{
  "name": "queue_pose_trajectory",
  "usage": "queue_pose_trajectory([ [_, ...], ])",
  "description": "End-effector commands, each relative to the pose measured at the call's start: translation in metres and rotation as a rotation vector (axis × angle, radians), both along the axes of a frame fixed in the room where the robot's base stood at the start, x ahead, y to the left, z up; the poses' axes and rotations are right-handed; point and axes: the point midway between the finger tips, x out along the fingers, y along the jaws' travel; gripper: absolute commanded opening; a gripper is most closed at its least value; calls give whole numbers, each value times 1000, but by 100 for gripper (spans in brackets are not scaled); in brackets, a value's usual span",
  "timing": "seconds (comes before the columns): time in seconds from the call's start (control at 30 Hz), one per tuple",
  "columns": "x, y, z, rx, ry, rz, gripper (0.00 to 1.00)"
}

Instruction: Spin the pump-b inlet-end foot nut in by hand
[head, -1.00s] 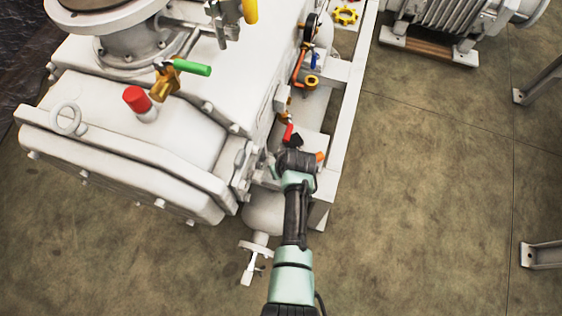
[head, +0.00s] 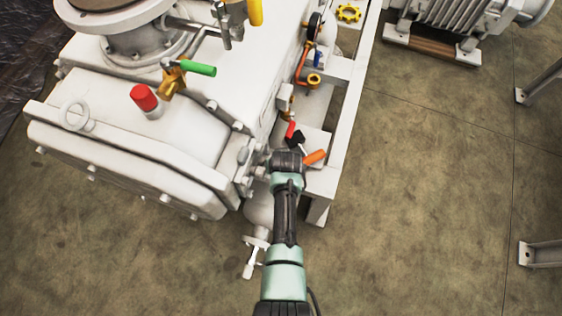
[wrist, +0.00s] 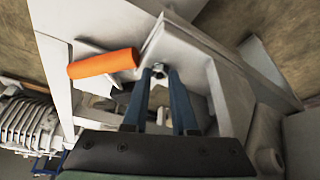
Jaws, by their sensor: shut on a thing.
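In the wrist view the foot nut (wrist: 159,70) is a small metal hex at the tips of my gripper (wrist: 160,76). The two blue fingers are close together at their tips, with the nut between them. The nut sits at a pale grey foot of the pump (wrist: 215,75). In the head view my gripper's fingertips are hidden under my wrist, beside the lower right corner of the white pump body (head: 140,130). The nut cannot be seen in the head view.
An orange handle (wrist: 103,62) lies close left of my fingers; it also shows in the head view (head: 315,157). Red and black handles are just above my wrist. A white frame rail (head: 350,110) runs along the right.

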Motion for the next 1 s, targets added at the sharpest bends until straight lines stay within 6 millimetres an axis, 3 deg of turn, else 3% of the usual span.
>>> queue_pose_trajectory([
  [0.07, 0, 0, 1, 0, 0, 0, 0],
  [0.1, 0, 0, 1, 0, 0, 1, 30],
  [0.27, 0, 0, 1, 0, 0, 1, 56],
  [0.63, -1, 0, 5, 0, 0, 1, 56],
  [0.83, -10, -1, 30, 0, -1, 1, 56],
  [1.0, -44, -5, 29, 1, 4, -1, 56],
])
